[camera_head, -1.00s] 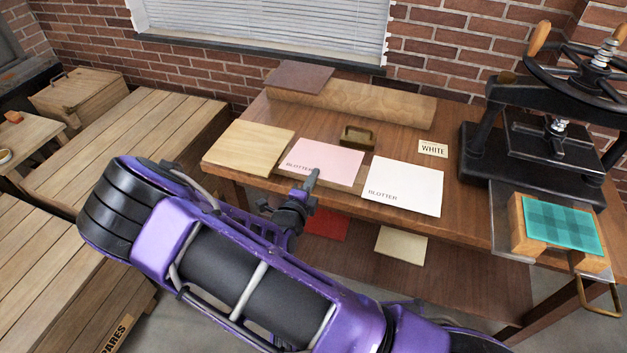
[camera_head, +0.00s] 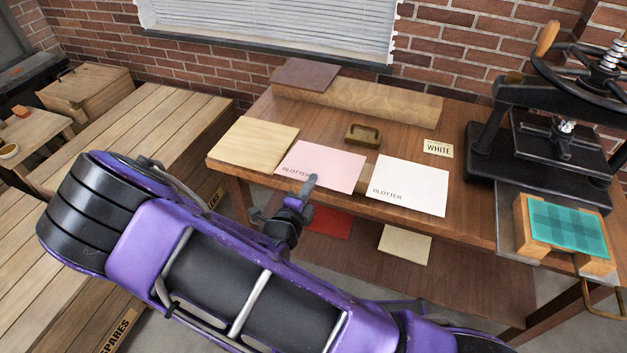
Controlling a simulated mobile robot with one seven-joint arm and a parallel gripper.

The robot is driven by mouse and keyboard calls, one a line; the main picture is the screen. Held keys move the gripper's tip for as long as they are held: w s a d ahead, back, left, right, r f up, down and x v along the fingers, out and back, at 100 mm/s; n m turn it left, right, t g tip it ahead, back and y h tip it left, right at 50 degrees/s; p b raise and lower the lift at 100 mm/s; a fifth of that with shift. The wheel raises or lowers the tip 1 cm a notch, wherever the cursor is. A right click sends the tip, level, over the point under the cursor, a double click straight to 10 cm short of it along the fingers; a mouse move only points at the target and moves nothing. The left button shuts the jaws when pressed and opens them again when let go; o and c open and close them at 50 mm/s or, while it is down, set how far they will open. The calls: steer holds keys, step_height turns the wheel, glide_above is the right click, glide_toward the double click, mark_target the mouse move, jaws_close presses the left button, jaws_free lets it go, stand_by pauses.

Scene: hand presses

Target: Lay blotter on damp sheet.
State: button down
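A pink sheet marked BLOTTER (camera_head: 325,166) and a white sheet marked BLOTTER (camera_head: 409,184) lie side by side near the front edge of the wooden table (camera_head: 470,222). My gripper (camera_head: 309,186) is at the front edge of the pink blotter, low in front of the table; its fingers are small and seen from behind, so I cannot tell whether they are open or touch the sheet.
A label reading WHITE (camera_head: 438,149) stands behind the white blotter. A brass-handled block (camera_head: 362,135), a pale board (camera_head: 254,144) and a long wooden block (camera_head: 360,103) are also on the table. Red (camera_head: 328,222) and cream (camera_head: 404,244) sheets lie on the lower shelf.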

steer(key=shift+r+v, duration=0.25)
steer(key=shift+v, duration=0.75)
steer(key=f+v, duration=0.2)
steer(key=v, duration=1.2)
steer(key=shift+s, duration=0.5)
steer(key=shift+w+f, duration=0.1)
steer(key=w+d+r+m+g+h, duration=0.2)
steer(key=w+d+m+h, duration=0.1)
steer(key=w+d, duration=0.5)
steer(key=w+d+r+m+g+h, duration=0.3)
steer(key=w+d, duration=0.5)
steer(key=d, duration=0.5)
steer(key=shift+w+h, duration=0.15)
steer(key=shift+h, duration=0.45)
